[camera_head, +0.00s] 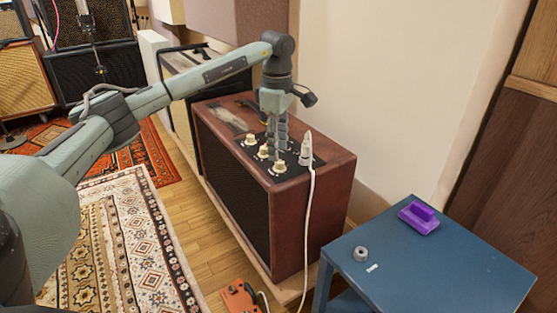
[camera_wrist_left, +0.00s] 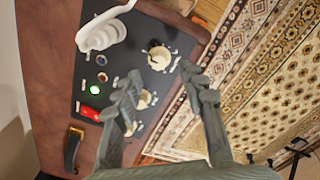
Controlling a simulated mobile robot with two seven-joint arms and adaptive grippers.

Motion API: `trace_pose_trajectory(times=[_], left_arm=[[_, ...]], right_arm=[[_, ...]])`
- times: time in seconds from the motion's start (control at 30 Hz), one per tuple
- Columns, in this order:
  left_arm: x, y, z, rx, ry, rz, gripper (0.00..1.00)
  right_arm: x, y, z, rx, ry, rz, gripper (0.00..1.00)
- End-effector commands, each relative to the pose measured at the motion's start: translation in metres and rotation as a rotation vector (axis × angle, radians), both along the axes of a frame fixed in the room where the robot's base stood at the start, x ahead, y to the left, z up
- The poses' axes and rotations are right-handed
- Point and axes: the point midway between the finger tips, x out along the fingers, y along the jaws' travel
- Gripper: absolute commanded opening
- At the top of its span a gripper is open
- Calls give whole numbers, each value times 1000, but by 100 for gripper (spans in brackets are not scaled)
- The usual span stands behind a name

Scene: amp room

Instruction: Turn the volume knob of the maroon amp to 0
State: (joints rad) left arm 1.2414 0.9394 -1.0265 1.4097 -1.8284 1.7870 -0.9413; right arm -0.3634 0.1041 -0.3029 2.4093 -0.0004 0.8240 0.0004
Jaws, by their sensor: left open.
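The maroon amp (camera_head: 325,195) stands on the floor with a black control panel on top. Three cream knobs sit along the panel's front side, at the left (camera_head: 251,140), middle (camera_head: 264,151) and right (camera_head: 280,167); their labels are too small to read. My left gripper (camera_head: 278,154) points down over the panel, close behind the knobs, open and empty. In the left wrist view, one cream knob (camera_wrist_left: 158,58) shows just beyond and between the open fingertips (camera_wrist_left: 159,72). Another knob (camera_wrist_left: 145,98) is partly hidden by a finger. I cannot tell contact. My right gripper is not in view.
A white plug (camera_head: 305,150) with a hanging cable stands in the panel's right end. A blue table (camera_head: 440,265) with a purple object (camera_head: 419,217) stands right. An orange pedal (camera_head: 240,297) lies in front.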

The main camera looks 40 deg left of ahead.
Motion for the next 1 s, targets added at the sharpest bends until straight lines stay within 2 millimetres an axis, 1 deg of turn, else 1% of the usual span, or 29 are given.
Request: trace_pose_trajectory(times=[0.03,0.1,0.2,0.33,0.6,0.93,1.0], left_arm=[[0,0,-11,0,2,0,41],[0,0,-21,-1,2,0,41],[1,0,-32,-1,0,0,41],[1,0,-39,-2,-1,0,41],[1,-1,-40,-3,-2,-1,41],[1,-1,-40,-3,-2,-1,0],[1,-1,-40,-3,-2,-1,0]], right_arm=[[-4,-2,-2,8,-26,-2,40],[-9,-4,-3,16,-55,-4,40],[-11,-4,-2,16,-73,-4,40],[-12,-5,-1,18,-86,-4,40],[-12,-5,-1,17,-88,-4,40],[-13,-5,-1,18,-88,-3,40],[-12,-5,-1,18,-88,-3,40]])
